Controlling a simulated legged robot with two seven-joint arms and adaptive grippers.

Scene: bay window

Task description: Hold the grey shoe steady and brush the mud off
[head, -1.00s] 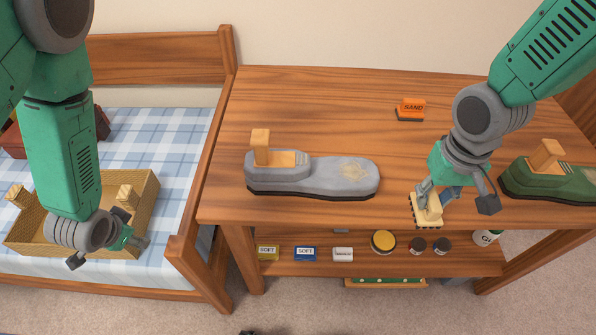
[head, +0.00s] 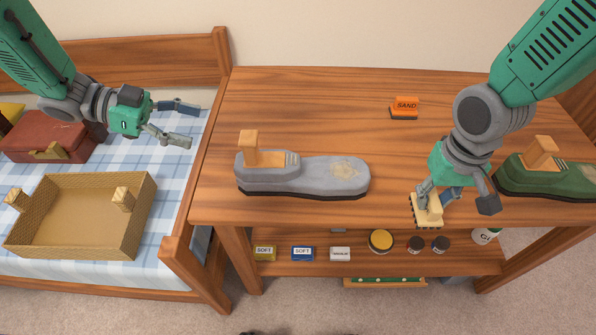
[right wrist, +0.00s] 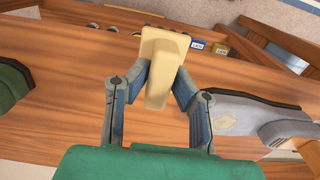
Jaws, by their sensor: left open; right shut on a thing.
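The grey shoe (head: 310,178) lies on the table with its toe to the right and a wooden block (head: 248,150) standing up from its opening. A tan mud patch (head: 346,171) shows on its toe. The shoe is also at the right of the right wrist view (right wrist: 238,116). My right gripper (head: 428,200) is shut on the cream brush (head: 427,212), right of the shoe and apart from it; the brush fills the middle of the right wrist view (right wrist: 158,75). My left gripper (head: 185,124) is open and empty above the bed, left of the shoe.
A green shoe (head: 555,178) stands at the table's right. An orange SAND block (head: 404,107) lies at the back. A wicker basket (head: 75,250) and a red case (head: 45,140) are on the bed. The lower shelf (head: 350,263) holds small boxes and jars. The table's back left is clear.

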